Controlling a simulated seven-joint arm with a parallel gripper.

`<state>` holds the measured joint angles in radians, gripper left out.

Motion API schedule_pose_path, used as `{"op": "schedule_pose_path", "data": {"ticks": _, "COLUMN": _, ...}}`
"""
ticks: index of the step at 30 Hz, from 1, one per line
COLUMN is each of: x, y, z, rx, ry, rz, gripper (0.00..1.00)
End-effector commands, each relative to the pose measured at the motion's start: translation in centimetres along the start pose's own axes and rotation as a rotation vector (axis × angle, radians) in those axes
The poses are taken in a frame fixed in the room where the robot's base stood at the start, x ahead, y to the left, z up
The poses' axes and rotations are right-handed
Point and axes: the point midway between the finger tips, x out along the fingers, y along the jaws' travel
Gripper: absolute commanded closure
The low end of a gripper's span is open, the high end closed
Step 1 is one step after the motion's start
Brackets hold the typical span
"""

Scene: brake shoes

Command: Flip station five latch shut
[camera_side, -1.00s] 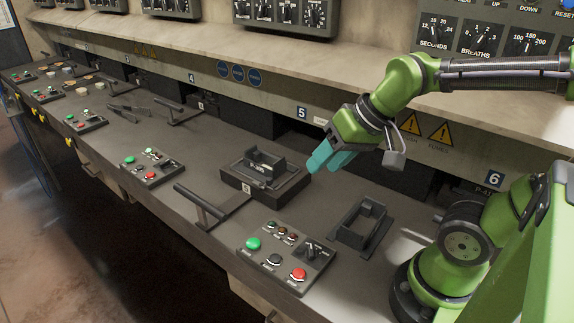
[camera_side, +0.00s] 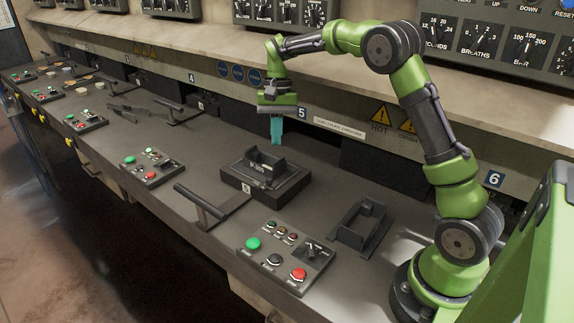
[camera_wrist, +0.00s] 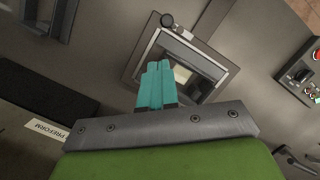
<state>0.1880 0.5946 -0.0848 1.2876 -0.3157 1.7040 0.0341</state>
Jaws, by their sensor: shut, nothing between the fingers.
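Station five is marked by a "5" sign (camera_side: 302,113) on the back ledge. In front of it is a dark block-shaped fixture (camera_side: 236,180) with upright walls around a recess. A dark lever with a crossbar (camera_side: 200,204) lies out from the fixture's front left, apart from my gripper. I cannot tell for certain which part is the latch. My gripper (camera_side: 277,143) points down, shut and empty, above and behind the fixture. In the wrist view, its teal fingers (camera_wrist: 157,68) overlap the square fixture frame (camera_wrist: 134,58), hiding part of it.
A button panel (camera_side: 275,258) is at the front, right of the lever. A second open fixture (camera_side: 362,228) stands to the right. Another button panel (camera_side: 152,166) is to the left. The ledge (camera_side: 340,120) runs close behind my gripper. Bench between the left panel and the fixture is clear.

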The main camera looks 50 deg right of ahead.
Motion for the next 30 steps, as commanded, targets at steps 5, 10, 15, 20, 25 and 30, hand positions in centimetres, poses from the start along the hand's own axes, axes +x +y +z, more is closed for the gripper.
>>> {"op": "schedule_pose_path", "data": {"ticks": 5, "x": -0.8, "y": -1.1, "z": -1.2, "rx": 0.078, "ry": -0.044, "rz": 0.013, "gripper": 1.0}}
{"op": "schedule_pose_path", "data": {"ticks": 10, "x": -2.1, "y": -1.3, "z": -0.4, "rx": 0.115, "ry": -0.072, "rz": 0.009, "gripper": 1.0}}
{"op": "schedule_pose_path", "data": {"ticks": 15, "x": -2.1, "y": -1.3, "z": -0.1, "rx": 0.124, "ry": -0.086, "rz": 0.01, "gripper": 1.0}}
{"op": "schedule_pose_path", "data": {"ticks": 20, "x": -2.1, "y": -1.3, "z": -0.1, "rx": 0.123, "ry": -0.085, "rz": 0.01, "gripper": 1.0}}
{"op": "schedule_pose_path", "data": {"ticks": 25, "x": -1.4, "y": -1.3, "z": 0.0, "rx": 0.121, "ry": -0.085, "rz": 0.012, "gripper": 1.0}}
{"op": "schedule_pose_path", "data": {"ticks": 30, "x": 1.2, "y": -1.3, "z": 0.3, "rx": 0.121, "ry": -0.087, "rz": 0.013, "gripper": 1.0}}
